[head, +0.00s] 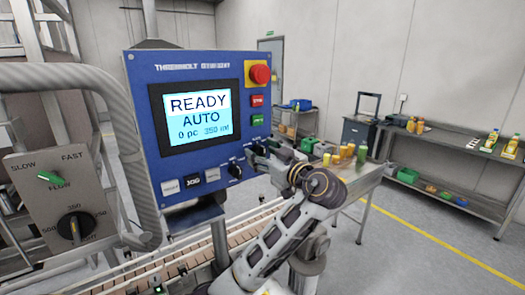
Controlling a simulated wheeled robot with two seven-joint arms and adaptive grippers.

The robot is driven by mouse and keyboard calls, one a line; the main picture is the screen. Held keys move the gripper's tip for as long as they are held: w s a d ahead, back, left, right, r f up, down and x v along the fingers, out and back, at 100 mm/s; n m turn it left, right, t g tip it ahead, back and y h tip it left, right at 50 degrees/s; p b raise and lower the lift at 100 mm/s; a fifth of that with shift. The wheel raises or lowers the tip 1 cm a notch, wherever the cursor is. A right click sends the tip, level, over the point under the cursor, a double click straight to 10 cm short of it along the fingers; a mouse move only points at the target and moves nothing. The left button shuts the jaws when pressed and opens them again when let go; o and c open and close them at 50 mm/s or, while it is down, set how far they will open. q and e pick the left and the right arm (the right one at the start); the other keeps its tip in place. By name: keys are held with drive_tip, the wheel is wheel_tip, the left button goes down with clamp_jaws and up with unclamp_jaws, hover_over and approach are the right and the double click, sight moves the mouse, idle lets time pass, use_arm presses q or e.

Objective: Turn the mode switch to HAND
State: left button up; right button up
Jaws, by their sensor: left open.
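The blue control panel (140,95) stands at centre left. Its screen (197,115) reads READY, AUTO, 0 pc and 350 ml. A black rotary knob (235,171) sits at the panel's lower right; it looks like the mode switch, but its label and pointer are too small to read. My left gripper (257,156) is open at the panel's lower right edge, just right of and above this knob. It partly hides that corner. I cannot tell whether its fingers touch anything. My right gripper is not in view.
A red emergency button (260,74), a red button (257,101) and a green button (257,120) line the panel's right side. A thick grey pipe (122,130) and a grey FLOW dial box (62,205) stand left. A conveyor (190,250) runs below.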

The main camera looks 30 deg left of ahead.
use_arm(q)
drive_tip(key=shift+a, duration=0.2)
drive_tip(key=shift+c, duration=0.3)
drive_tip(key=c, duration=1)
